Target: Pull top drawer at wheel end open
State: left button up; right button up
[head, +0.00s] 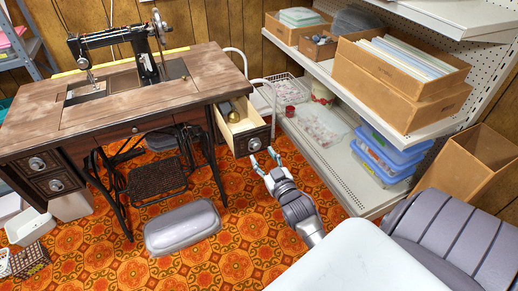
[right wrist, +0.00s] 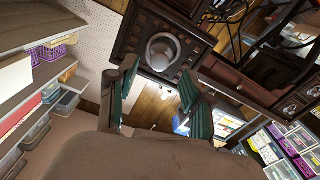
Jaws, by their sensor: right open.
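The wheel-end drawer (head: 233,122) of the treadle sewing table (head: 120,95) stands pulled out, and its pale wooden inside shows. A few small items lie at its back. Its dark front carries a round metal pull (head: 254,144). My right gripper (head: 264,160) is open and empty, just in front of and below this pull. In the right wrist view the teal-lined fingers (right wrist: 160,95) are spread apart, with the round pull (right wrist: 163,50) beyond them. The fingers look clear of the pull. My left gripper is not in view.
A black sewing machine (head: 125,40) stands on the tabletop. Shelving with cardboard boxes (head: 400,75) and blue bins (head: 385,155) stands to the right. A grey padded seat (head: 440,240) is at lower right. A grey oblong case (head: 183,228) lies on the patterned floor.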

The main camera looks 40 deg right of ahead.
jog(key=v, duration=0.7)
jog(key=shift+s, duration=0.35)
